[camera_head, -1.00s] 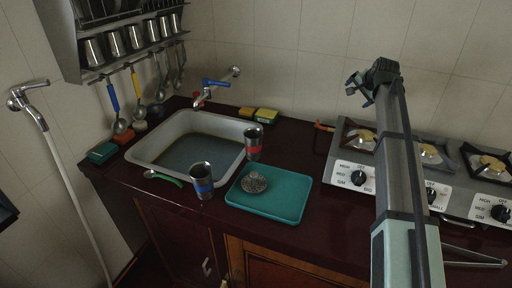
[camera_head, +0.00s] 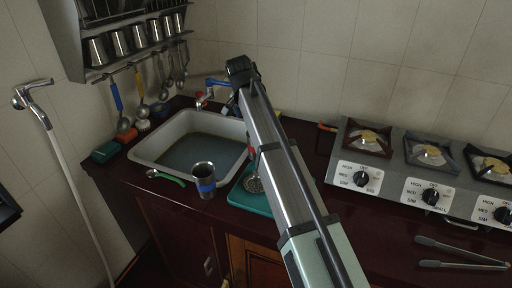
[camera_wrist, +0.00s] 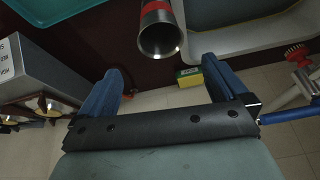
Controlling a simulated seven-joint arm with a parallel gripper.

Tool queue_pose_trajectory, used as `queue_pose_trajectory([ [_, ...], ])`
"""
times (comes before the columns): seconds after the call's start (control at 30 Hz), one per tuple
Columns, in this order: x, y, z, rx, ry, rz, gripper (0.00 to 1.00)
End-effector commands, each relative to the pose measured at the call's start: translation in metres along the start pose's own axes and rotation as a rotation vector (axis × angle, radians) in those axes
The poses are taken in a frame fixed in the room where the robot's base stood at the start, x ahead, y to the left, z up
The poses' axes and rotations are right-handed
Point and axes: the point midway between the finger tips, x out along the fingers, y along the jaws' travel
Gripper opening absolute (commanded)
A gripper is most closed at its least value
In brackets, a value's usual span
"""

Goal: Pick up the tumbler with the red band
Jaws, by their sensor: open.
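The tumbler with the red band (camera_wrist: 160,32) is steel and shows at the top centre of the wrist view, its open mouth facing the camera. In the head view my arm hides nearly all of it. My gripper (camera_wrist: 165,76) is open, its two blue fingers spread wide with nothing between them. The tumbler lies beyond the fingertips, roughly in line with the gap, apart from them. A second steel tumbler with a blue band (camera_head: 205,184) stands upright at the sink's front edge.
The sink (camera_head: 143,150) is left of my arm. A teal board (camera_head: 240,200) with a metal scrubber (camera_head: 252,184) on it is partly hidden by the arm. A gas stove (camera_head: 400,192) and tongs (camera_head: 460,252) are at right. A yellow-green sponge (camera_wrist: 189,76) shows near the right finger.

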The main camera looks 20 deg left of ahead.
Motion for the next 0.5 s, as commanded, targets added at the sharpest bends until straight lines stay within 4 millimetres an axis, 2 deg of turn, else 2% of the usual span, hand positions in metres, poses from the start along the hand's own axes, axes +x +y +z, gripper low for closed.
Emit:
queue_pose_trajectory([
  [0.1,-0.005,-0.009,0.013,-0.018,-0.001,0.017,1.0],
  [0.23,0.001,-0.01,0.017,-0.023,-0.002,0.025,1.0],
  [0.5,0.044,-0.008,0.016,-0.022,-0.003,0.025,1.0],
])
